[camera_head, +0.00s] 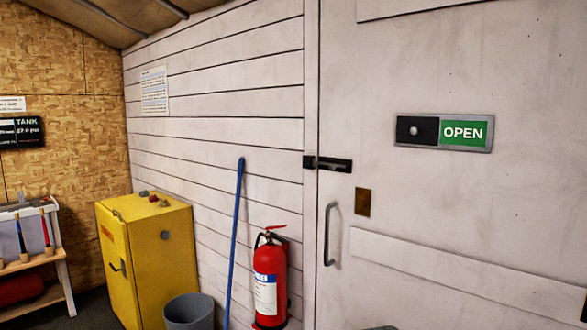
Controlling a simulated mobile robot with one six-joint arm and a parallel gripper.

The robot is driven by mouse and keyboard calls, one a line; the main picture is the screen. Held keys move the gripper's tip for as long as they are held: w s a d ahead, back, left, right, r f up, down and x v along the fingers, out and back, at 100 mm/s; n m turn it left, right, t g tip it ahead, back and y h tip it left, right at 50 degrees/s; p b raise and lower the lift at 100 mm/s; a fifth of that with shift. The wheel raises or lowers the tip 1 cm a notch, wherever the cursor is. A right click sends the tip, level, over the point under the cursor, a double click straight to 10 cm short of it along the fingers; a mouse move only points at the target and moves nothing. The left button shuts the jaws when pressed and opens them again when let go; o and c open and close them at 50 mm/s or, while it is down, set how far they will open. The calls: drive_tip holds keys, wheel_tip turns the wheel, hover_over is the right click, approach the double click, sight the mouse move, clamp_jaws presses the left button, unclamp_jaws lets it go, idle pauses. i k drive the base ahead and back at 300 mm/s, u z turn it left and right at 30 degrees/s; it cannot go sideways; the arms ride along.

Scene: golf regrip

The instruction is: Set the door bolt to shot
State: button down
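A black door bolt (335,164) is mounted at the left edge of the white door (425,80). A small black keeper (309,162) sits beside it on the frame side. The two look close together across the door edge; whether the bar reaches into the keeper is too small to tell. A grey D-shaped pull handle (329,235) is below the bolt, and a brown plate (363,203) is to its right. My gripper is not in view.
A red fire extinguisher (268,285) stands by the wall left of the door. A blue pole (236,235) leans beside it. A grey bin (189,312), a yellow cabinet (160,265) and a wooden rack (50,265) are farther left. Nothing blocks the view of the bolt.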

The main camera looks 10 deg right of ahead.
sight(332, 167)
drive_tip(key=u, duration=0.05)
drive_tip(key=i, duration=1.1)
drive_tip(key=z, duration=0.5)
